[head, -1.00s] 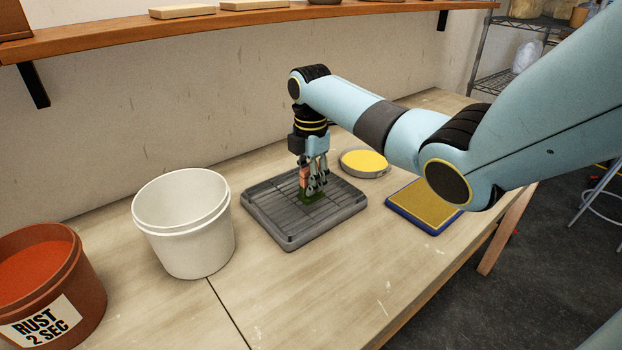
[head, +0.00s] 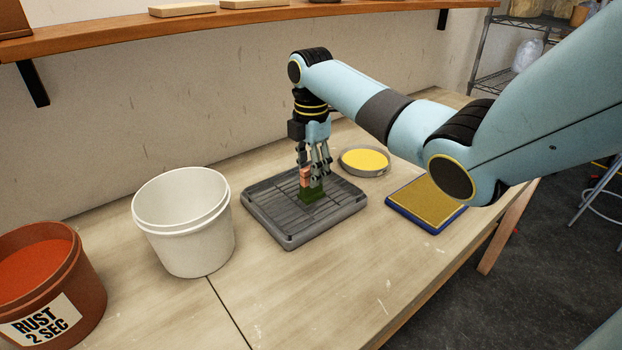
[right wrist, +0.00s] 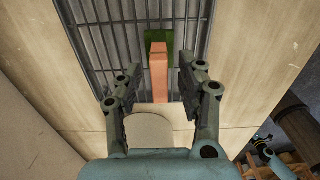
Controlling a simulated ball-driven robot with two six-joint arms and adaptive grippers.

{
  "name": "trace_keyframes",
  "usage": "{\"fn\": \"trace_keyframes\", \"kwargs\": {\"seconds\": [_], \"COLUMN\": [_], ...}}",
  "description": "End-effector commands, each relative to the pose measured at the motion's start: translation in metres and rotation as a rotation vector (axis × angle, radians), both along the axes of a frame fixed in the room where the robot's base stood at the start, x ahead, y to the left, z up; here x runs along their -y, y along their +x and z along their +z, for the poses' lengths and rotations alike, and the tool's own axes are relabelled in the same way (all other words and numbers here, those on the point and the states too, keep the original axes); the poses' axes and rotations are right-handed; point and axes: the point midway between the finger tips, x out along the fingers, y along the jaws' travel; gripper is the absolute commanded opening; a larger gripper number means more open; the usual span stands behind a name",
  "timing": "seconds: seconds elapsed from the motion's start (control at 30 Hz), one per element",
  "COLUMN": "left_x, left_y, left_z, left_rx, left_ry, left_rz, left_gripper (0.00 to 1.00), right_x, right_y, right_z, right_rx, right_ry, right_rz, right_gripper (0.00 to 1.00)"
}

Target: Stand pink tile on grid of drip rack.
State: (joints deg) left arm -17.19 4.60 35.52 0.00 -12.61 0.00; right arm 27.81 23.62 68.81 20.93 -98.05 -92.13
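The pink tile (head: 306,178), with a dark green lower part (head: 312,194), stands upright on the grid of the grey drip rack (head: 284,239). My right gripper (head: 315,170) is just above the tile, pointing down. In the right wrist view, the tile (right wrist: 159,75) lies between the two spread fingers, with a gap on each side. The green part (right wrist: 172,42) sits against the rack's bars (right wrist: 105,38). My right gripper is open and not touching the tile there. My left gripper is not in view.
A white bucket (head: 184,240) stands left of the rack, and a rust-coloured bucket (head: 75,275) farther left. A round yellow dish (head: 364,161) and a blue-edged yellow pad (head: 427,203) are to the right. A wooden shelf (head: 180,27) runs along the wall. The front table is clear.

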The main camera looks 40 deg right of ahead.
Motion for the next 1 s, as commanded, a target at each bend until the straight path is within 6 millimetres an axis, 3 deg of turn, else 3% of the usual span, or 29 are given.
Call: {"fn": "trace_keyframes", "kwargs": {"seconds": [0.2, 0.4, 0.6, 1.0], "left_x": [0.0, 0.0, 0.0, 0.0], "left_y": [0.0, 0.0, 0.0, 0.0], "left_z": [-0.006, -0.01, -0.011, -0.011], "left_rx": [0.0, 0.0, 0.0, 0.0], "left_ry": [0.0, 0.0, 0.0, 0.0], "left_rz": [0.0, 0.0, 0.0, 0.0], "left_gripper": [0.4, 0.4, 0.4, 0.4], "right_x": [0.001, 0.0, 0.0, 0.0], "right_y": [0.001, 0.001, 0.0, 0.0], "right_z": [0.051, 0.083, 0.094, 0.094], "right_rx": [0.006, 0.003, 0.0, 0.001], "right_ry": [-0.003, 0.0, 0.0, 0.0], "right_rz": [0.0, -0.001, -0.001, -0.001], "right_gripper": [0.39, 0.39, 0.39, 0.39]}}
